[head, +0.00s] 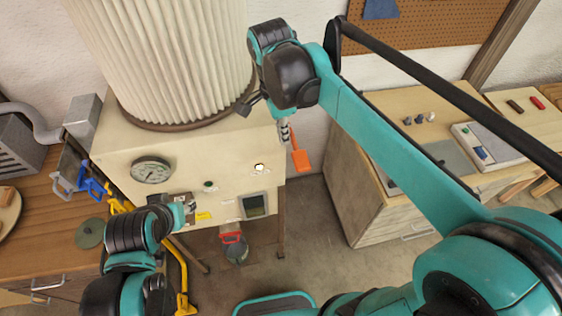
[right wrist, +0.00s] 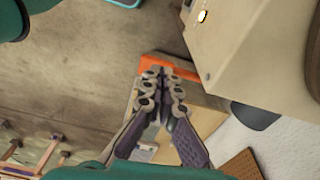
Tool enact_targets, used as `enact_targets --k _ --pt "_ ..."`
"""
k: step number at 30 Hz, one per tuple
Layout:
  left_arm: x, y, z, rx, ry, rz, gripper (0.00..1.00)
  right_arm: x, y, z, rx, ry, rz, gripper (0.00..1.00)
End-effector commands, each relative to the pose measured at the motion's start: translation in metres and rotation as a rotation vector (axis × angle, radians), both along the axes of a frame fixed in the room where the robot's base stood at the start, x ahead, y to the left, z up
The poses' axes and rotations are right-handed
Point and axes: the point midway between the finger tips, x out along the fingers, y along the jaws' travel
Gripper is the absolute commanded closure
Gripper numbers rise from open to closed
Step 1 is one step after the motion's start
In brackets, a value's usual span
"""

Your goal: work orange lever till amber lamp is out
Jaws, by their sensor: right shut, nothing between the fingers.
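The orange lever (head: 301,158) sticks out at the right side of the cream steam box and hangs down. My right gripper (head: 286,140) is shut and empty just left of and above its broad end. In the right wrist view the shut fingers (right wrist: 163,78) overlap the orange lever (right wrist: 178,68) behind them; I cannot tell whether they touch it. The amber lamp (head: 259,167) on the box front glows bright; it also shows lit in the right wrist view (right wrist: 202,16). My left gripper (head: 187,206) is at the box's lower left front, its fingers unclear.
The box front (head: 180,182) carries a round gauge (head: 151,170) and a small display (head: 254,205). A ribbed white cylinder (head: 165,55) stands on top. Blue and yellow clamps (head: 92,184) are at the left bench. A wooden cabinet (head: 350,200) stands right, with open floor between.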

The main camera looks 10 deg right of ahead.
Motion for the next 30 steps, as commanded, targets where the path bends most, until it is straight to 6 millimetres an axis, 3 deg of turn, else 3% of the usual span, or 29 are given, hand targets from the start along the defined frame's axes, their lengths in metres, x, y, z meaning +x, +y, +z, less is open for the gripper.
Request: enact_targets --k 14,17,24,30 --pt "0.000 0.000 0.003 0.000 0.000 0.000 0.60 0.001 -0.001 0.001 0.000 0.000 0.000 1.00" --pt "0.000 0.000 0.017 0.000 0.000 0.000 0.60 0.003 -0.003 0.003 0.000 0.000 -0.001 1.00" --pt "0.000 0.000 0.074 0.000 0.000 0.000 0.60 0.009 -0.019 0.000 0.000 0.000 -0.002 1.00" --pt "0.000 0.000 0.107 0.000 0.000 0.000 0.60 0.007 -0.031 -0.007 0.000 0.000 -0.001 1.00"
